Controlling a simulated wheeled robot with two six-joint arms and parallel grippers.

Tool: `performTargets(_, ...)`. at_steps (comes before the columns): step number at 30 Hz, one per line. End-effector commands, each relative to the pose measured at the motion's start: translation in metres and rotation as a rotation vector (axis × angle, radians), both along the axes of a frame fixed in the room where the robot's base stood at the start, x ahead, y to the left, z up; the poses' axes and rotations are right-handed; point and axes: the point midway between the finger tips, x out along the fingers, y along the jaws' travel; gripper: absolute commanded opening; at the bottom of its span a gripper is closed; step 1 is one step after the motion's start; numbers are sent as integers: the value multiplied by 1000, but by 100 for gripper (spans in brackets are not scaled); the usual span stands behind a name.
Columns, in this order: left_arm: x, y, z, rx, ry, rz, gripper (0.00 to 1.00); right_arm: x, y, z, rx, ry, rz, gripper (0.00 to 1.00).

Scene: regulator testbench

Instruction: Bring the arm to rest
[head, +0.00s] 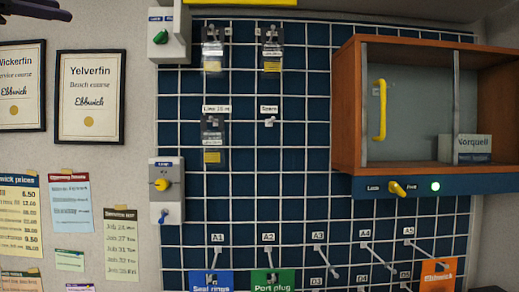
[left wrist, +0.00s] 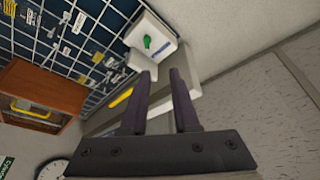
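My left gripper (head: 36,10) is at the top left corner of the head view, high in front of the wall and clear of the panel. In the left wrist view its two dark fingers (left wrist: 160,78) stand apart with nothing between them, so it is open and empty. Beyond the fingertips in that view is a white box with a green knob (left wrist: 147,42); I cannot tell how far off it is. The same kind of box with a green knob (head: 161,37) is at the panel's upper left in the head view. My right gripper is in neither view.
A blue grid panel (head: 290,190) carries hanging packets and labelled hooks. A wooden cabinet (head: 345,110) with a yellow handle (head: 380,110) juts out at the right. A white box with a yellow knob (head: 162,185) is at the panel's left edge. Framed certificates (head: 90,97) hang on the wall.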

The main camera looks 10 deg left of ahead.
Motion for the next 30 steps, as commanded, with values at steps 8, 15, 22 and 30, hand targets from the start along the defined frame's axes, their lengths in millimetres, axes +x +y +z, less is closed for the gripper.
performTargets(8, 50, -9, -21, -186, 57, -87, 29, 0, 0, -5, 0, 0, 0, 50)
performTargets(15, 117, -22, -74, -445, 199, -169, 29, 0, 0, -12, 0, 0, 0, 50)
performTargets(22, 196, -99, -189, -741, 509, -253, 29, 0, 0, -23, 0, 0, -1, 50)
performTargets(30, 217, -222, -334, -889, 916, -264, 29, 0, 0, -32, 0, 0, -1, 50)
